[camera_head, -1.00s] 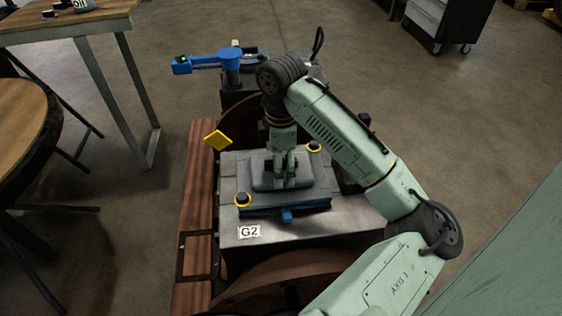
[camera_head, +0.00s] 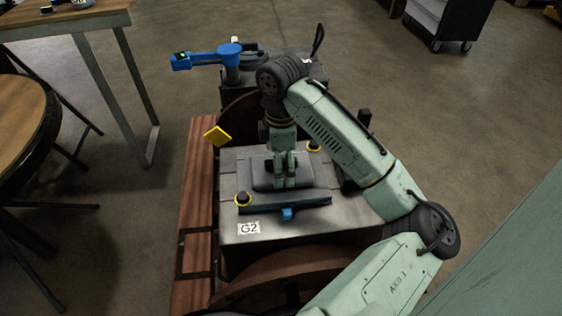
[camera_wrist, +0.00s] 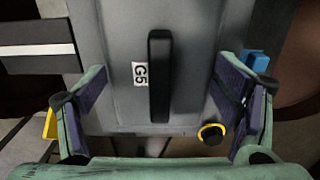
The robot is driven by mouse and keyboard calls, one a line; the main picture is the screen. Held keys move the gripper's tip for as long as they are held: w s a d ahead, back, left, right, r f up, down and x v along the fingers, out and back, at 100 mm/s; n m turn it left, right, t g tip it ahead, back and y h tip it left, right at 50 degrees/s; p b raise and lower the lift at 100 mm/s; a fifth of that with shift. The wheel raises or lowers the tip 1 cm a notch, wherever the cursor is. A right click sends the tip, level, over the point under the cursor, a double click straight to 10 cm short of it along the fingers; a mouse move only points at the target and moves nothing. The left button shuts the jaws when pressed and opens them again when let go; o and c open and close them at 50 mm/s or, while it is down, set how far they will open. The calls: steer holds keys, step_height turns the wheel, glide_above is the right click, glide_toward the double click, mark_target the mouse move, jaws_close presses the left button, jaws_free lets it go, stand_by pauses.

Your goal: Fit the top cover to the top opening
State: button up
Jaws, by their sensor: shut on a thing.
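The top cover (camera_head: 262,173) is a grey stepped plate with a raised middle. In the wrist view the cover (camera_wrist: 200,60) fills the middle, with a black bar handle and a "G5" label. My gripper (camera_head: 285,181) points down over it, and its fingers (camera_wrist: 165,105) are shut on opposite sides of the raised part. The cover lies over the top of the grey "G2" housing (camera_head: 350,215), hiding the top opening. Whether it is fully seated cannot be told. Yellow-ringed black knobs stand at its near-left corner (camera_head: 243,199) and far-right corner (camera_head: 314,147).
A blue tab (camera_head: 287,214) sticks out at the cover's near edge. A yellow plate (camera_head: 217,135) stands left of the housing, and a blue arm-like fixture (camera_head: 208,62) behind it. Tables stand at left, a dark cabinet (camera_head: 440,22) at back right. Floor between is clear.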

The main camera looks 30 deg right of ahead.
steer(key=o, duration=1.3)
steer(key=shift+o, duration=0.2)
steer(key=shift+r, duration=0.1)
step_height(320, 180, up, 12)
